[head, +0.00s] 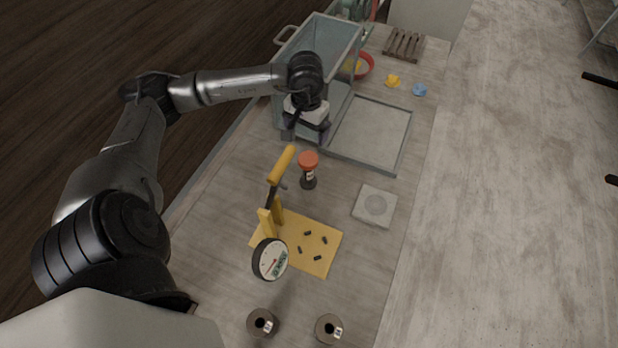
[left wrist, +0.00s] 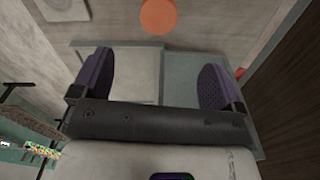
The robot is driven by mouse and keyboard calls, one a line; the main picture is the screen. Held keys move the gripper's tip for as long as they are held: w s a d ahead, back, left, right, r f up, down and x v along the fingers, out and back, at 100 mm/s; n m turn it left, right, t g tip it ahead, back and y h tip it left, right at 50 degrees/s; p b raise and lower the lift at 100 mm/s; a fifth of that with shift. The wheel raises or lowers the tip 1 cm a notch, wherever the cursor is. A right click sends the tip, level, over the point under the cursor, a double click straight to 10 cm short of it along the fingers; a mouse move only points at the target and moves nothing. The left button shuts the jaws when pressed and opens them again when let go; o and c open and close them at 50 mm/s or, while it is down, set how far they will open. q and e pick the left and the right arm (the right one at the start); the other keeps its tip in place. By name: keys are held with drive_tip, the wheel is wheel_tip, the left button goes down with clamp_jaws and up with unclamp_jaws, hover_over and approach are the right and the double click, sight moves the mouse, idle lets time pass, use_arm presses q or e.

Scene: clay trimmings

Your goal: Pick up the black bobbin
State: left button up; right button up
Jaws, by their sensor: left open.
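Two dark grey-brown spools stand upright near the bottom of the head view, a left one (head: 263,322) and a right one (head: 328,329). Each has a dark centre hole and a pale tag. I cannot tell whether either is the black bobbin; no clearly black bobbin shows. My left gripper (head: 306,133) is far behind them, beside the glass-walled bin. In the left wrist view the left gripper (left wrist: 155,78) is open, with nothing between its purple pads. My right gripper is not in view.
A dark shaker with an orange top (head: 308,160) stands just in front of my left gripper. A yellow board (head: 322,262) carries small black pieces, with a yellow-handled lever (head: 280,165) and a round gauge (head: 270,259) beside it. A glass bin (head: 345,45), grey tray (head: 372,135) and pale square plate (head: 374,206) lie beyond.

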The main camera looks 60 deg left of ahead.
sight(308, 158)
use_arm(q)
wheel_tip(308, 158, down, 15)
drive_tip(key=shift+w, duration=0.15)
idle(0.7)
drive_tip(key=shift+c, duration=0.4)
drive_tip(key=c, duration=1)
drive_tip(key=shift+r, duration=0.1)
drive_tip(key=shift+c, duration=0.2)
